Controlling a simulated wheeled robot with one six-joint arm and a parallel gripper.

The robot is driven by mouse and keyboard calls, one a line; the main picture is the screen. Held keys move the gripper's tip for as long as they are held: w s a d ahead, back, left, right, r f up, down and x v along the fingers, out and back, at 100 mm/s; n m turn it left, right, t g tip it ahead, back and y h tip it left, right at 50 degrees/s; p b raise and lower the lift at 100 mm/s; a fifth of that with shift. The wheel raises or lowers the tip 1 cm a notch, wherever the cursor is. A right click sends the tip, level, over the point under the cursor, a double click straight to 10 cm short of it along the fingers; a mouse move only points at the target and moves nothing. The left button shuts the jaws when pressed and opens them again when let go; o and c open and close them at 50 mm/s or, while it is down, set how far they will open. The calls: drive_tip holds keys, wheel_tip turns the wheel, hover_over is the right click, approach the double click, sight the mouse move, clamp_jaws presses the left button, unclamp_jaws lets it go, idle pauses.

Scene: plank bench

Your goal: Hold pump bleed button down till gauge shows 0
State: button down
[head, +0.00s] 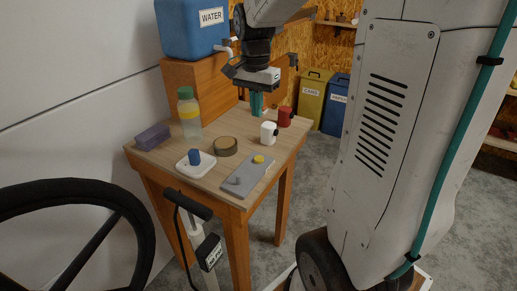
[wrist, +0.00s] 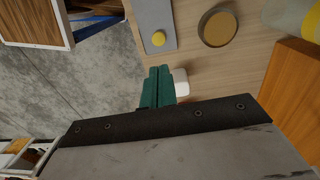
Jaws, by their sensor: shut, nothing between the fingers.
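A floor pump with a black T-handle (head: 188,205) stands at the bench's front edge in the head view. A small dark box with a white label, apparently its gauge (head: 210,252), sits low on it; the figure is too small to read surely. I cannot make out a bleed button on the pump. My gripper (head: 257,104) is shut and empty, its teal fingers pointing down above the back of the bench, well apart from the pump. The pump cannot be made out there.
A blue water container (head: 185,30) stands behind.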

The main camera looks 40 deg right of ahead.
sight(259, 159)
drive_tip(key=f, duration=1.4)
drive_tip(key=shift+s, duration=0.35)
drive_tip(key=shift+s+f, duration=0.2)
drive_tip(key=shift+f, duration=0.75)
drive_tip(key=shift+s+a+f, duration=0.1)
idle(1.6)
drive_tip(key=shift+w+r, duration=0.2)
drive_tip(key=shift+r, duration=0.3)
wheel_tip(259, 159, up, 14)
drive_tip(key=shift+w, duration=0.4)
